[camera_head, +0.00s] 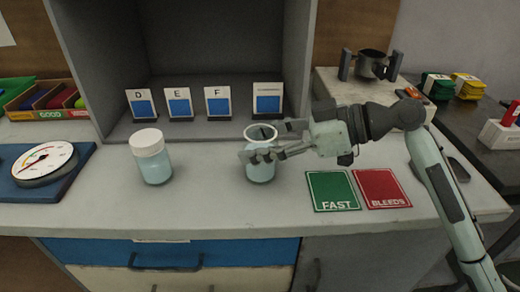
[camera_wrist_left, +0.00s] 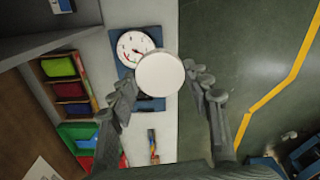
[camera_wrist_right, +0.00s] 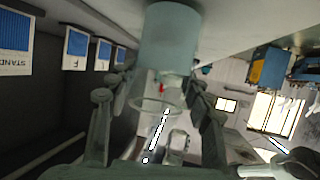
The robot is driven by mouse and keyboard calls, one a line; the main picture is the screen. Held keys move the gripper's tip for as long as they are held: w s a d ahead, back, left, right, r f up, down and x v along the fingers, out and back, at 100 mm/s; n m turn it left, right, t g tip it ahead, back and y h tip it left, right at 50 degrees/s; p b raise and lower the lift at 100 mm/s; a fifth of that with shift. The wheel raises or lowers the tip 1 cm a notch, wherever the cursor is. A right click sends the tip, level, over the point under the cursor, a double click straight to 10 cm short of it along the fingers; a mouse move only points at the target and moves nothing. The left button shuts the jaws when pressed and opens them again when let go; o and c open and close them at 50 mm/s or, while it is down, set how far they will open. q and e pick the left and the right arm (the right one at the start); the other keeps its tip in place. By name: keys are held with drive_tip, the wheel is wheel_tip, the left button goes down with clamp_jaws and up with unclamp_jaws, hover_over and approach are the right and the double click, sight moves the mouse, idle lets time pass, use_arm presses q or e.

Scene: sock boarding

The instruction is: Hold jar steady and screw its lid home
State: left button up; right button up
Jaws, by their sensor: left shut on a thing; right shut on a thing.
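An open glass jar (camera_head: 261,173) with pale blue contents stands upright on the counter; its rim shows above my right fingers. My right gripper (camera_head: 262,155) comes in from the right and is shut on this jar. In the right wrist view the jar (camera_wrist_right: 170,40) appears between my fingers (camera_wrist_right: 155,95). My left gripper (camera_wrist_left: 160,85) is outside the head view. In the left wrist view it is shut on a round white lid (camera_wrist_left: 160,73), above the counter near the dial. A second jar (camera_head: 154,165), with a white lid on, stands left of the held jar.
A dial scale (camera_head: 45,163) stands on the left. Green (camera_head: 332,191) and red (camera_head: 382,188) mats lie right of the held jar. Lettered cards (camera_head: 180,104) stand in the grey booth behind. The counter between the two jars is clear.

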sight(248, 126)
drive_tip(key=shift+r, duration=0.8)
wheel_tip(248, 126, up, 3)
drive_tip(key=shift+f, duration=0.2)
drive_tip(key=s+a+r, duration=0.4)
drive_tip(key=s+r, duration=0.2)
drive_tip(key=s, duration=0.5)
drive_tip(key=shift+a+r, duration=0.15)
drive_tip(key=shift+r, duration=0.25)
drive_tip(key=o, duration=0.7)
clamp_jaws()
